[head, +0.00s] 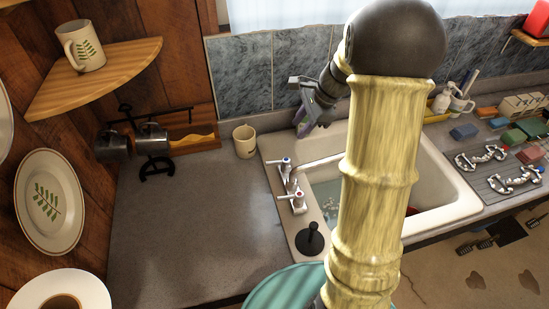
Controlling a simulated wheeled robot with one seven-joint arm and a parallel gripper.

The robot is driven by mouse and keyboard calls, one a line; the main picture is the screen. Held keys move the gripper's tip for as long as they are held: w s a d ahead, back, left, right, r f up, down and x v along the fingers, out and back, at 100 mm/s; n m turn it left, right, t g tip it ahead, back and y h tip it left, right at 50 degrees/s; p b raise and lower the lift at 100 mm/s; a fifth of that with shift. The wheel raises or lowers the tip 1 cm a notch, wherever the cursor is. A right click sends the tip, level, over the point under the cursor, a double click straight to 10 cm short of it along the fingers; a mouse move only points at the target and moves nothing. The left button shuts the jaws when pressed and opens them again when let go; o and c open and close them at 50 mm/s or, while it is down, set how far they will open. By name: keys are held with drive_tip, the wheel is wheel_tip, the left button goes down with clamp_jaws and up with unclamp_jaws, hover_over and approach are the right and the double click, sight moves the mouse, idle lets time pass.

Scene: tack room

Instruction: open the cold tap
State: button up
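The cold tap (284,163) has a white handle with a small blue mark and stands at the far end of the tap set, on the left rim of the sink. The hot tap (298,203), with a red mark, is at the near end. The spout (293,184) is between them. My gripper (303,124) hangs over the back edge of the sink, behind and a little right of the cold tap, and appears apart from it. It looks empty, but its fingers are too small and overlapped to tell whether they are open.
The white sink (452,208) is partly hidden behind my arm. A beige mug (245,141) stands on the counter (190,215), left of my gripper. A black plunger-like object (310,240) stands near the hot tap. Metal bits (482,156) lie on the right drainboard. The left counter is mostly clear.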

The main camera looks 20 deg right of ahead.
sight(275, 162)
drive_tip(key=p+x, duration=0.2)
drive_tip(key=x, duration=1.5)
drive_tip(key=shift+a+f+p, duration=0.1)
drive_tip(key=shift+f+p, duration=0.1)
drive_tip(key=shift+p, duration=0.2)
clamp_jaws()
